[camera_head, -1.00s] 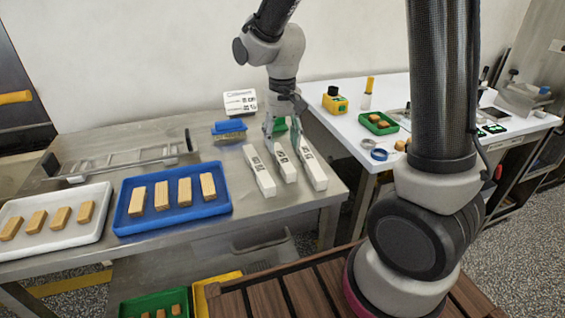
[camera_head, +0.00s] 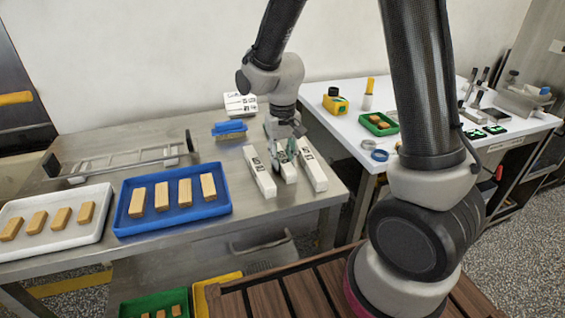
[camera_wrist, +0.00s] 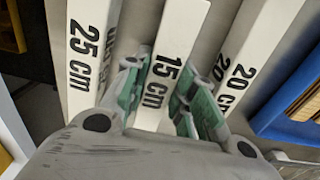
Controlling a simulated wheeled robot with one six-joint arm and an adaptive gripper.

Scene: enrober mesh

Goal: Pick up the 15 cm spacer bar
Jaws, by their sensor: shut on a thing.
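Three white spacer bars lie side by side on the steel table. The middle one, the 15 cm spacer bar (camera_head: 288,175), shows its "15 cm" label in the wrist view (camera_wrist: 174,50). My gripper (camera_head: 284,154) is down over the middle bar. In the wrist view its green-padded fingers (camera_wrist: 160,95) are on either side of the 15 cm bar and shut on it. The bar appears still level with its neighbours; I cannot tell any lift. The 20 cm bar (camera_head: 262,178) is to its left and the 25 cm bar (camera_head: 314,172) to its right in the head view.
A blue tray (camera_head: 122,222) and a white tray (camera_head: 95,235) with wooden-looking blocks stand to the left. A metal rack (camera_head: 115,160) and a blue brush-like object (camera_head: 229,129) lie behind. A white table (camera_head: 345,125) adjoins at right. The neighbouring bars are close to my fingers.

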